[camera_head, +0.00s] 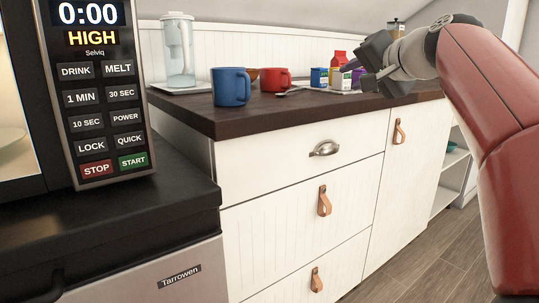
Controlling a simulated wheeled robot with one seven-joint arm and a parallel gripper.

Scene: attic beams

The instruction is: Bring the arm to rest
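My gripper (368,68) is at the upper right, at the end of my red and grey arm (492,110). It is held over the right part of the dark counter, pointing left. Its two dark fingers look apart, with nothing seen between them. The arm reaches in from the right edge and bends at the top.
A blue mug (231,87), a red mug (274,80) and a water jug (178,52) stand on the counter (222,116). Small packages (319,77) lie close to my gripper. A microwave (105,100) is at the left. The wooden floor (420,272) is clear.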

